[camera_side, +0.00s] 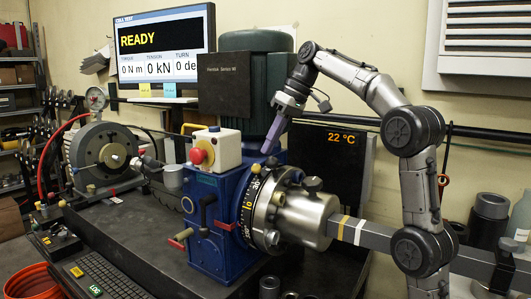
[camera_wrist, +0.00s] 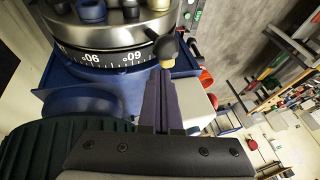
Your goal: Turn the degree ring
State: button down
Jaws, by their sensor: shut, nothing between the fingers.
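The degree ring (camera_side: 247,208) is a black band with pale number marks on the front of the blue gearbox (camera_side: 205,215). In the wrist view the ring (camera_wrist: 100,58) shows "90" and "60" marks and runs across the upper left. A dark knob with a brass stem (camera_wrist: 167,50) stands at the ring's edge; it also shows at the ring's top in the side view (camera_side: 255,168). My gripper (camera_side: 267,150) has purple fingers, shut and empty, pointing down just above the knob. In the wrist view the fingertips (camera_wrist: 162,72) end close by the stem; I cannot tell whether they touch it.
A steel cylinder (camera_side: 305,217) with a long grey bar (camera_side: 375,236) extends right from the ring. A box with a red button (camera_side: 200,154) sits on the gearbox, left of my gripper. The green motor (camera_side: 255,100) stands behind. The screen (camera_side: 160,45) reads "READY", 0 Nm, 0 kN.

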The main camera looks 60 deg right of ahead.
jog(key=shift+x, duration=1.3)
jog(key=shift+a+f+n+h, duration=0.1)
jog(key=shift+a+f+h, duration=0.4)
jog(key=shift+a, duration=0.5)
jog(key=shift+a+f+n+h, duration=0.1)
jog(key=shift+a+f+h, duration=0.35)
jog(key=shift+a, duration=0.5)
jog(key=shift+a+f+n+h, duration=0.1)
jog(key=shift+a+f+h, duration=0.25)
jog(key=shift+a+f, duration=0.45)
jog(key=shift+a+r, duration=0.2)
jog(key=shift+r, duration=0.05)
